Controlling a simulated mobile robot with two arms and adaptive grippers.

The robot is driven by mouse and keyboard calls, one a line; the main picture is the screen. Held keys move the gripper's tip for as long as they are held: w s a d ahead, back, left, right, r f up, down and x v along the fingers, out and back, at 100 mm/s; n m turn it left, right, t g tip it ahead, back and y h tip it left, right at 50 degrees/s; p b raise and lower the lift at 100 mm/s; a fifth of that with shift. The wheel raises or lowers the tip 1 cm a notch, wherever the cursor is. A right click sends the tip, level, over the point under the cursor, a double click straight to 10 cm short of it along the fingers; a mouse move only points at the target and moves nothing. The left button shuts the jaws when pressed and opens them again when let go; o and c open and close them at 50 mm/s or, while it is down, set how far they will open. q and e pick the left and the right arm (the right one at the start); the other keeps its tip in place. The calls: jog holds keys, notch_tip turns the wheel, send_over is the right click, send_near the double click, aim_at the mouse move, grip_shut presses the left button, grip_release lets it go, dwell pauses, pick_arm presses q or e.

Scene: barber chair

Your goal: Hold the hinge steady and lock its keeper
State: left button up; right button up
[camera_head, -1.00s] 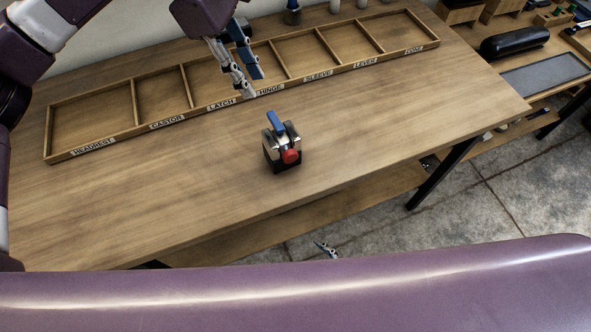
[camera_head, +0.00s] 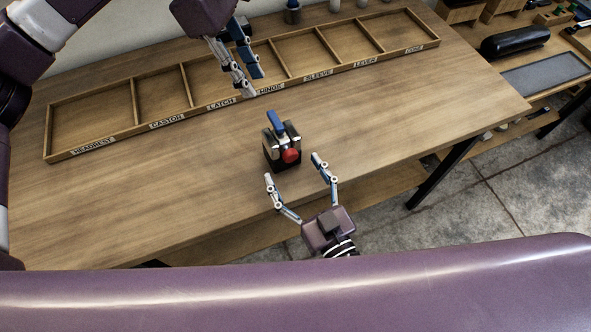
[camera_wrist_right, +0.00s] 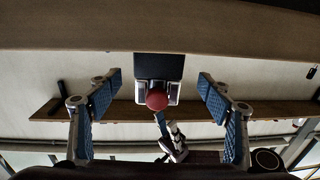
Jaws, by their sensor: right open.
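The hinge (camera_head: 270,152) stands upright on the wooden bench, a dark block with metal cheeks, a blue lever (camera_head: 276,123) on top and a red knob (camera_head: 291,155) on its near side. In the right wrist view the hinge (camera_wrist_right: 158,66) appears inverted, its red knob (camera_wrist_right: 156,99) centred between my fingers. My right gripper (camera_head: 292,168) is open and empty at the bench's near edge, its fingers pointing at the hinge, apart from it. My left gripper (camera_head: 253,84) hangs beyond the hinge, near the tray; its fingers overlap, so its opening is unclear.
A long divided wooden tray (camera_head: 168,123) with labelled compartments lies along the back of the bench (camera_head: 400,135). The bench around the hinge is clear. A purple padded surface (camera_head: 300,290) spans the foreground. A side bench at right holds a black roll (camera_head: 514,43) and a grey mat.

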aim_at(280, 143)
jog(key=shift+w, duration=0.4)
jog(key=shift+x, duration=3.6)
jog(key=c, duration=1.8)
